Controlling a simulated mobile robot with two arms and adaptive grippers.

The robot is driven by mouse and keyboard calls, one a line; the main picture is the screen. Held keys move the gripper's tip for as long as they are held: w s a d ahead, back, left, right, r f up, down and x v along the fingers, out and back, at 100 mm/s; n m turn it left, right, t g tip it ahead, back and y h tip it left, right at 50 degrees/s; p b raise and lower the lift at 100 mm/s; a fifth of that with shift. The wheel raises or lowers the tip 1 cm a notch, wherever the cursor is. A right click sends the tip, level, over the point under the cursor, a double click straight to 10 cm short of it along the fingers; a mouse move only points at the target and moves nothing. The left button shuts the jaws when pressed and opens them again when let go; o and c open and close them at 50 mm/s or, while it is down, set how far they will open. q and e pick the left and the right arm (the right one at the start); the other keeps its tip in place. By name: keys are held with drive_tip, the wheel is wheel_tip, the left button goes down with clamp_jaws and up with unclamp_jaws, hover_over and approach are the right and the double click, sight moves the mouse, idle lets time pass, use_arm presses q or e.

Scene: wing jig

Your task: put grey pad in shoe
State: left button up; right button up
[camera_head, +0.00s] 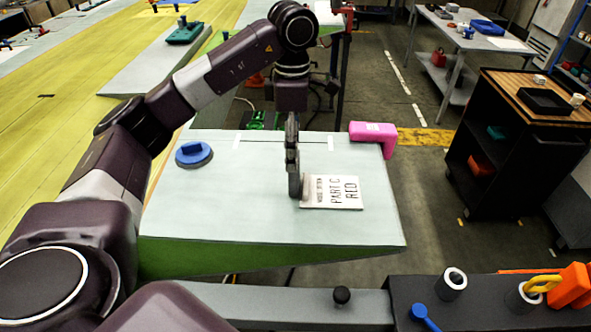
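My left gripper (295,188) points straight down over the pale work surface (230,215), its tips at the left edge of a white card (340,192) lettered "PART C RED". I see it edge-on, so its opening is hidden. A small grey piece (308,190), possibly the grey pad, shows beside the fingertips at the card's left end. I cannot tell whether the fingers touch or hold it. I cannot identify a shoe for certain. My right gripper is not in view.
A blue round part (194,154) lies at the surface's left. A pink angled block (374,135) sits at its far right corner. A black cart (515,165) stands to the right. A rail with a dark tool tray (480,305) crosses the front. The surface's front middle is clear.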

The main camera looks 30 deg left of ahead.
sight(294, 179)
use_arm(q)
drive_tip(key=shift+a+f, duration=0.15)
drive_tip(key=shift+f, duration=0.55)
drive_tip(key=shift+f+p, duration=0.2)
drive_tip(key=shift+p, duration=0.3)
drive_tip(key=f, duration=0.1)
drive_tip(key=f+p, duration=0.2)
drive_tip(key=f, duration=0.1)
drive_tip(key=shift+d, duration=0.3)
drive_tip(key=shift+w+a+f, duration=0.1)
drive_tip(key=shift+f, duration=0.25)
drive_tip(key=c, duration=1.4)
drive_tip(key=shift+r, duration=0.1)
